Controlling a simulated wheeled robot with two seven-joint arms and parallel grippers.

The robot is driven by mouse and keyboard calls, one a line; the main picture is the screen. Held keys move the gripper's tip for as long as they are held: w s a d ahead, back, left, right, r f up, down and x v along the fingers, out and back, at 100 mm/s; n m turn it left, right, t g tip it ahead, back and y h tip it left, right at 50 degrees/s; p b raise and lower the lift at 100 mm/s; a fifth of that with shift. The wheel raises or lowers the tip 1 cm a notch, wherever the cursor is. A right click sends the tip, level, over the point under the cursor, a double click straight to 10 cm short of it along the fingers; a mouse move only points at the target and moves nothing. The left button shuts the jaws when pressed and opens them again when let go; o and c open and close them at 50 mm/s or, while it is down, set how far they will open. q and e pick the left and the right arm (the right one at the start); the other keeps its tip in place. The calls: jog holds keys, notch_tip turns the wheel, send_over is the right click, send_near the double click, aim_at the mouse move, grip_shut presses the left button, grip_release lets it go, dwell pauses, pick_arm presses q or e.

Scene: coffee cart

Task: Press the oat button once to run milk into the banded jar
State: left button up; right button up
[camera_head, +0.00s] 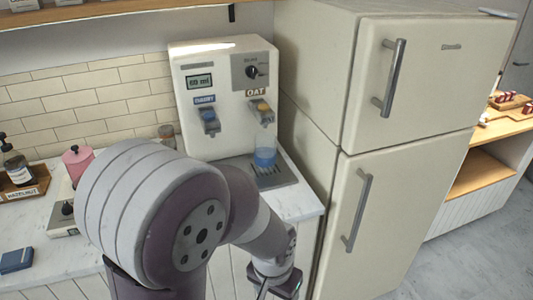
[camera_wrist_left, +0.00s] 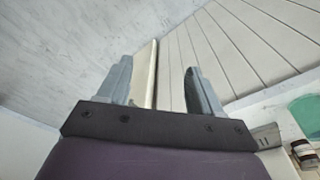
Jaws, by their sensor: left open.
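The white milk dispenser (camera_head: 222,75) stands against the tiled wall in the head view. Its oat tap has a yellow button (camera_head: 261,106) under the OAT label. A clear jar with a blue band (camera_head: 265,158) stands below that tap on the drip tray (camera_head: 268,178). The jar's contents cannot be made out. My left gripper (camera_head: 278,290) is at the bottom of the head view, low in front of the counter and well away from the button. Its two fingers (camera_wrist_left: 163,85) are apart in the left wrist view, with nothing held. My right gripper does not show.
A dairy tap with a blue button (camera_head: 208,117) is left of the oat tap. A small display and a knob (camera_head: 251,72) are above. A cream fridge (camera_head: 385,130) stands close on the right. A pink canister (camera_head: 78,160) and bottles (camera_head: 17,165) stand on the left counter.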

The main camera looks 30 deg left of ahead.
pick_arm(q)
grip_shut()
dwell(1.6)
